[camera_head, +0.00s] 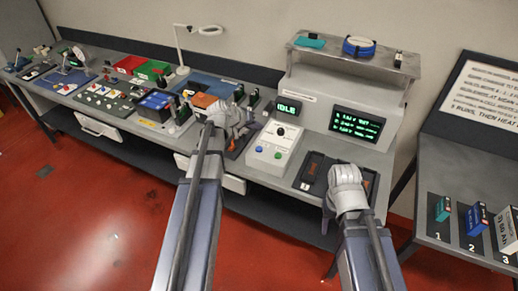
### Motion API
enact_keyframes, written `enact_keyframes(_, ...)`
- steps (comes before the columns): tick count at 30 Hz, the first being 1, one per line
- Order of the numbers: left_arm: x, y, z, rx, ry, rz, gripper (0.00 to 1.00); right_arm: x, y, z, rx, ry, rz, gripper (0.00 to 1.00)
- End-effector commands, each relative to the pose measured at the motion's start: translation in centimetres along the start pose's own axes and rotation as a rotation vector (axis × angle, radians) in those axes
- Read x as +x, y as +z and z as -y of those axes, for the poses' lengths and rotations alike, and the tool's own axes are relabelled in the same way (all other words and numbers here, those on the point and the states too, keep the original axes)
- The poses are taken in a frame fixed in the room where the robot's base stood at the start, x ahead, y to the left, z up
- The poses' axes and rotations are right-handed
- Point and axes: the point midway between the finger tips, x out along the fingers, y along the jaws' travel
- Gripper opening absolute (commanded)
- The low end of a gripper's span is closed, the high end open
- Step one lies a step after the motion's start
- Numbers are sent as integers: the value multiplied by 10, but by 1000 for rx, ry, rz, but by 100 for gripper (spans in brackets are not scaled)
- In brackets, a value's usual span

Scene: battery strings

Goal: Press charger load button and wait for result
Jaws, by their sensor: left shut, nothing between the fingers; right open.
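The charger (273,143) is a white box with a black knob on its sloped face, a blue button (258,149) and a green button (278,155) near its front edge. Which button is the load button cannot be read. A display (287,108) behind it reads "IDLE" in green. My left gripper (236,114) is shut and empty, left of the charger and apart from the buttons. My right gripper (345,176) is open, to the right of the charger over a dark tray (308,187); its fingers are largely hidden by my wrist.
A dark screen (357,124) shows several lines of green text. A raised shelf (340,61) stands behind. The bench to the left is crowded with trays, boxes and a lamp (209,31). A side table (440,232) at right holds numbered batteries (476,219).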

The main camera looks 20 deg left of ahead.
Motion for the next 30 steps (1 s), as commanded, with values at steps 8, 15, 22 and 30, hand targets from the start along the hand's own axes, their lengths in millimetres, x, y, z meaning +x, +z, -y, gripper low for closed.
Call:
enact_keyframes(8,14,11,10,0,0,1,0,20,-1,2,1,0,0,50)
enact_keyframes(15,36,27,26,1,0,1,0,52,-3,5,2,0,0,50)
enact_keyframes(22,56,41,41,0,0,1,0,80,-5,8,2,0,0,50)
enact_keyframes(30,61,45,44,0,0,1,0,87,-5,8,2,0,0,50)
